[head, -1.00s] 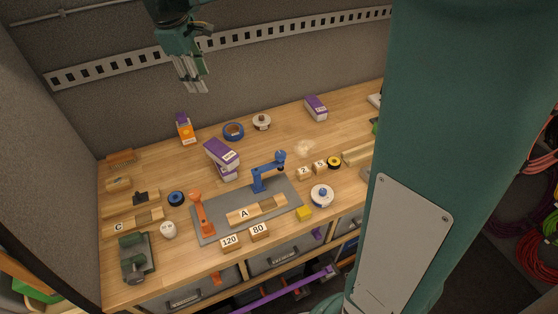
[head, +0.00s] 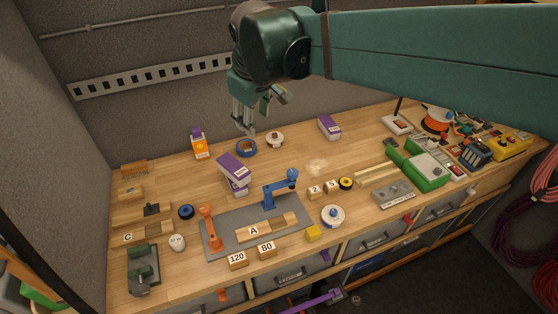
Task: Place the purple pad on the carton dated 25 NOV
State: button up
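My gripper (head: 244,128) hangs fingers down in the air above the back of the bench. It appears empty, and its finger opening is unclear from this angle. A purple-and-white carton (head: 235,168) lies tilted on top of another purple-and-white piece (head: 239,188), left of the blue clamp. Another purple-topped carton (head: 329,126) lies at the back right. An orange-and-white carton (head: 199,147) with a purple top (head: 196,132) stands at the back left. The dates on the cartons are too small to read. I cannot tell which purple piece is the pad.
A grey mat (head: 224,240) carries an orange clamp (head: 209,229), a blue clamp (head: 279,191) and wooden blocks. Green tools (head: 424,165) crowd the right. Bare wood shows mid-bench.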

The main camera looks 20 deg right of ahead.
jog(key=s+d+f+m+t, duration=0.1)
jog(key=s+f+m, duration=0.2)
jog(key=s, duration=0.5)
jog(key=s+d+f+m+t, duration=0.1)
jog(key=s+d+f+m, duration=0.1)
jog(key=s+f, duration=0.3)
jog(key=s+m, duration=0.1)
jog(key=s, duration=0.3)
jog(key=shift+s+d+f+t+y, duration=0.15)
jog(key=shift+s+f+t+y, duration=0.15)
jog(key=shift+f+y, duration=0.1)
